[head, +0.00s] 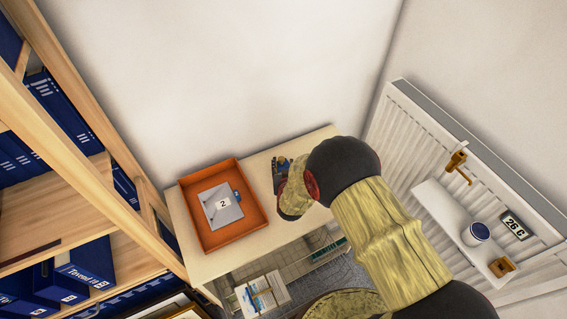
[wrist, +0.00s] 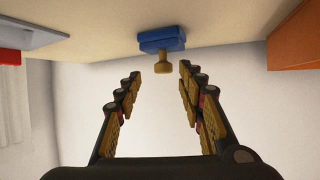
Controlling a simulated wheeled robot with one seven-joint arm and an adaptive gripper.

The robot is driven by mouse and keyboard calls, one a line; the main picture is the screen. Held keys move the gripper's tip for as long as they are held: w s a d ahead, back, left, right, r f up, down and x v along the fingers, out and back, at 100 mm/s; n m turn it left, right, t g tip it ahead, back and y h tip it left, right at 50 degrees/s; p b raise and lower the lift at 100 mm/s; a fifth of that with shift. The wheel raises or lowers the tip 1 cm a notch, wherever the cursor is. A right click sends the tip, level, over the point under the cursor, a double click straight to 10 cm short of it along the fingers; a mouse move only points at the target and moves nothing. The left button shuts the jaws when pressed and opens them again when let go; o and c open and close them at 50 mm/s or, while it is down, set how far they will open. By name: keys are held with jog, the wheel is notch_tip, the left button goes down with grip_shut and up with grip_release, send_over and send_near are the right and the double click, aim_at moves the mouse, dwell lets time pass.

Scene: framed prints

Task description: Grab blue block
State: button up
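The blue block (wrist: 162,40) shows at the top of the wrist view. It has a small brass-coloured knob (wrist: 161,62) on it and rests against the pale tabletop (wrist: 220,35). My gripper (wrist: 160,76) is open, with its two fingers apart and nothing between them. The block lies beyond the fingertips, roughly centred on the gap, and does not touch them. In the head view my gripper (head: 281,174) is low over the table, right of the orange tray (head: 262,220). My arm hides much there, and I cannot clearly separate the block from the fingers.
The tray holds a grey piece marked 2 (head: 221,206). A wooden shelf (head: 75,190) with blue binders stands on the left. A white radiator (head: 420,135) is on the right, with a small shelf holding a cup (head: 476,234). A wall stands behind the table.

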aim_at(282, 159)
jog(key=x, duration=0.3)
jog(key=b+x, duration=0.1)
jog(key=x, duration=0.1)
jog(key=shift+w+a, duration=0.1)
jog(key=shift+a, duration=0.15)
grip_shut()
dwell(0.4)
